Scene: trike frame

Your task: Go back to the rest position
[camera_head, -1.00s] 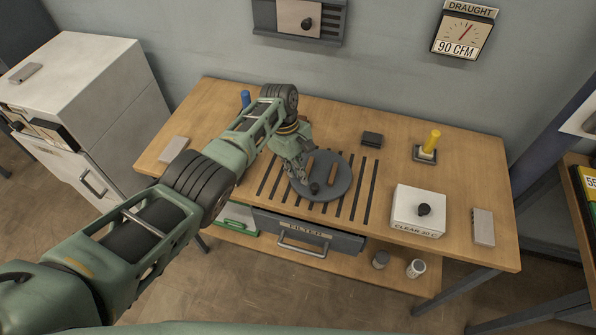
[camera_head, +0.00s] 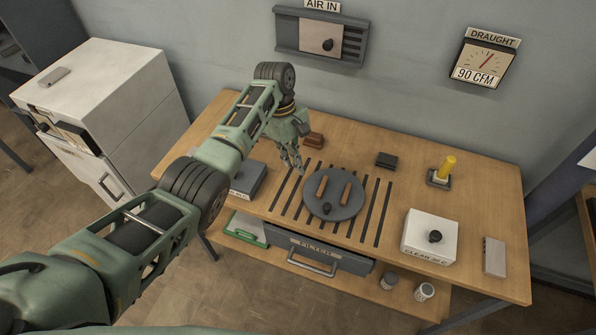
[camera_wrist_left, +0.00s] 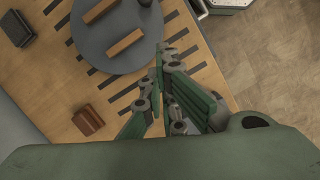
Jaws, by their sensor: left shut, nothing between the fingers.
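My left gripper (camera_head: 291,160) hangs over the slotted part of the wooden table (camera_head: 482,172), left of a round grey disc (camera_head: 336,207). It is shut and empty. In the left wrist view my gripper (camera_wrist_left: 158,75) shows its fingers together, just beside the disc (camera_wrist_left: 90,35). The disc lies on the slots and carries two brown bars and a dark knob. My right gripper is not in view.
A white box with a black knob (camera_head: 429,236) and a yellow-handled piece (camera_head: 443,170) are on the table's right. A brown block (camera_head: 314,139) is behind my left gripper. A drawer marked FILTER (camera_head: 318,254) sits under the front edge. A white cabinet (camera_head: 128,84) stands left.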

